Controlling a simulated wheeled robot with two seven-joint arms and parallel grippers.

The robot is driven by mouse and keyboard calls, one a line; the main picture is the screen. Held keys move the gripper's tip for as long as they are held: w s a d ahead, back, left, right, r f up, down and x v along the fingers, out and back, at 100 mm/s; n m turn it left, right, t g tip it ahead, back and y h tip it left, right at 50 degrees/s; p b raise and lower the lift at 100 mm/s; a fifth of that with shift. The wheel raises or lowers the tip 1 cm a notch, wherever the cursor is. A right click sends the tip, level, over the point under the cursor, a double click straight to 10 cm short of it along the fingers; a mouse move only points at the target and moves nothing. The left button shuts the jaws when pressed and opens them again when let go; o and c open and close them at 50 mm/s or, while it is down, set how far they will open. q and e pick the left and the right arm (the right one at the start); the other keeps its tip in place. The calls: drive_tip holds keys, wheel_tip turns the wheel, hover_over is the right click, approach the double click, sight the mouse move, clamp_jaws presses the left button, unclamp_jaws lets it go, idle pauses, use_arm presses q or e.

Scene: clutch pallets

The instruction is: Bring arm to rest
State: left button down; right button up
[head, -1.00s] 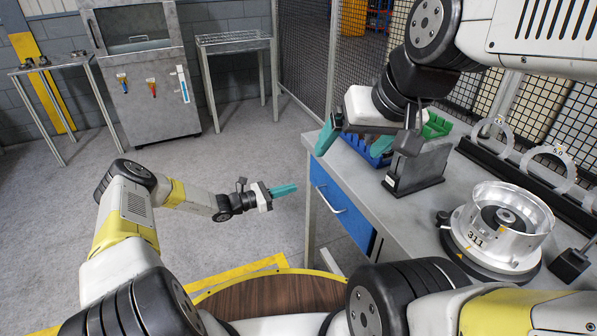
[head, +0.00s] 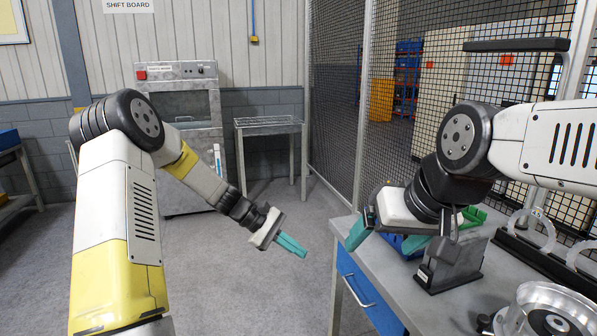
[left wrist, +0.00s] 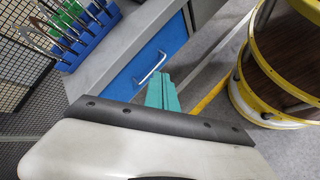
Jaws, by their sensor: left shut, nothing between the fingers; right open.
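My left gripper (head: 291,245) is in the air left of the workbench. Its teal fingers are together with nothing between them. In the left wrist view the left fingers (left wrist: 163,94) show against the blue drawer front beyond. My right gripper (head: 386,240) hangs over the near left part of the workbench (head: 440,300), its teal fingers spread apart and empty. The right arm reaches in from the right edge, in front of the mesh fence.
A silver round housing (head: 548,312) sits at the bench's near right. The blue drawer (head: 365,290) is below the top. Open floor (head: 270,300) lies left of the bench.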

use_arm(q)
drive_tip(key=s+a+r+m+t+y, duration=0.3)
drive_tip(key=s+a+r, duration=0.4)
drive_tip(key=s+r, duration=0.3)
drive_tip(key=s+a+r+m+t+y, duration=0.4)
drive_tip(key=s+r, duration=0.6)
drive_tip(key=s, duration=0.5)
drive_tip(key=shift+a+m+y, duration=0.6)
drive_tip(key=shift+a+m, duration=0.5)
drive_tip(key=shift+a, duration=0.3)
drive_tip(key=shift+r, duration=0.1)
